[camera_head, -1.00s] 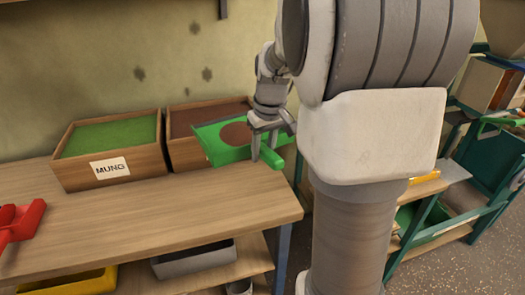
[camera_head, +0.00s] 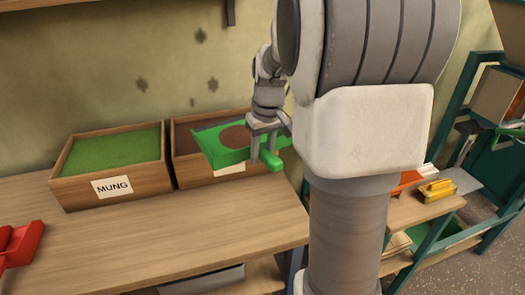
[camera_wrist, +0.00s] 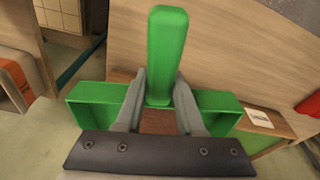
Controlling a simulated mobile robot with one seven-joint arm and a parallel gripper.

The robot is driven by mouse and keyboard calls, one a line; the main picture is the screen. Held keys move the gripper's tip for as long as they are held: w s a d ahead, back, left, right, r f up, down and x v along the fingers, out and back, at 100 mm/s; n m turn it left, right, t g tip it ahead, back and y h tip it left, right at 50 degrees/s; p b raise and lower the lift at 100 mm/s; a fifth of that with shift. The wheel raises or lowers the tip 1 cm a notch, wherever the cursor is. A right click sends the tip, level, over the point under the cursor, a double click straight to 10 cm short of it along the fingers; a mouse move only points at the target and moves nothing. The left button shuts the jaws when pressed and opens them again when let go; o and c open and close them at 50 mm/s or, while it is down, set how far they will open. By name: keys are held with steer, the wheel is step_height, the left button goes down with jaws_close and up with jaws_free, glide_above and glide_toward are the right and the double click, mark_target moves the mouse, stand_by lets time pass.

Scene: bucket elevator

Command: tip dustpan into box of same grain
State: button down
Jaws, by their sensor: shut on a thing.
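My gripper (camera_head: 263,152) is shut on the handle end of a green dustpan (camera_head: 210,146). The dustpan carries a round patch of reddish-brown grain (camera_head: 236,136) and looks roughly level. It hangs over the right-hand wooden box (camera_head: 195,178), which holds brown grain (camera_head: 184,139). That box's label (camera_head: 230,169) shows only partly under the pan, so I cannot read it. The box marked MUNG (camera_head: 150,182) holds green grain (camera_head: 112,150) and stands to its left. In the wrist view the green handle (camera_wrist: 167,55) rises between my fingers (camera_wrist: 160,95), with the pan below.
The wooden bench top (camera_head: 150,232) is clear in front of the boxes. A red dustpan (camera_head: 20,243) lies at its left end. At right, a lower shelf holds a yellow item (camera_head: 438,190) and an orange one (camera_head: 407,180), near a green frame (camera_head: 455,150).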

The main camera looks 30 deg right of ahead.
steer(key=shift+w+r+g+p, duration=0.4)
steer(key=shift+r+p, duration=0.3)
steer(key=shift+p, duration=0.65)
steer(key=shift+w+r+g+p, duration=0.2)
steer(key=shift+r+g+p, duration=0.4)
steer(key=shift+p, duration=0.75)
steer(key=shift+w+r+g+p, duration=0.3)
steer(key=shift+r+p, duration=0.5)
steer(key=shift+p, duration=0.55)
steer(key=r+p, duration=0.1)
steer(key=p, duration=0.1)
steer(key=w+r+g+p, duration=0.1)
steer(key=p, duration=0.1)
steer(key=r+p, duration=0.1)
steer(key=p, duration=0.1)
steer(key=shift+w+r+g, duration=0.1)
steer(key=shift+w+g, duration=0.2)
steer(key=shift+w, duration=0.1)
steer(key=w+r+g+p, duration=0.3)
steer(key=w+r+p, duration=0.1)
steer(key=p, duration=0.8)
steer(key=shift+w+r, duration=0.25)
steer(key=shift+r, duration=0.3)
steer(key=shift+g, duration=0.3)
